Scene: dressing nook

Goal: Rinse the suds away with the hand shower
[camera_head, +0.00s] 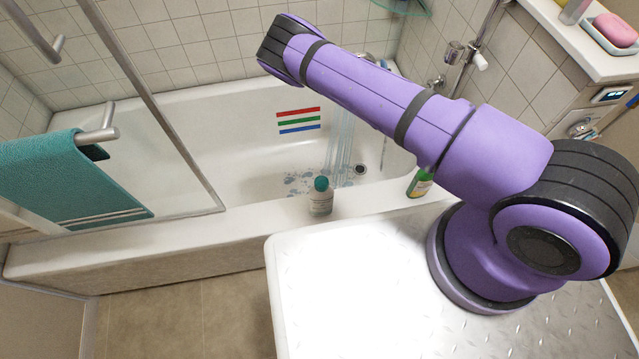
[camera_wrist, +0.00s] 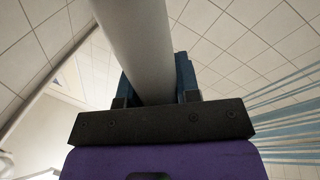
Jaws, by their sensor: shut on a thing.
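In the wrist view my gripper (camera_wrist: 156,82) is shut around a thick grey handle (camera_wrist: 133,35), which I take to be the hand shower's. In the head view my arm hides my gripper and most of the hand shower. Water streams (camera_head: 341,130) fall from behind my arm into the white bathtub (camera_head: 220,140), and they also show at the right of the wrist view (camera_wrist: 285,110). Bluish-grey suds patches (camera_head: 298,181) lie on the tub floor, left of and around where the water lands, partly behind a bottle.
A teal-capped bottle (camera_head: 321,197) and a green bottle (camera_head: 419,183) stand on the tub's near rim. The drain (camera_head: 360,169) is right of the water. A glass screen and teal towel (camera_head: 70,175) are at left. A soap dish (camera_head: 610,38) sits on the right ledge.

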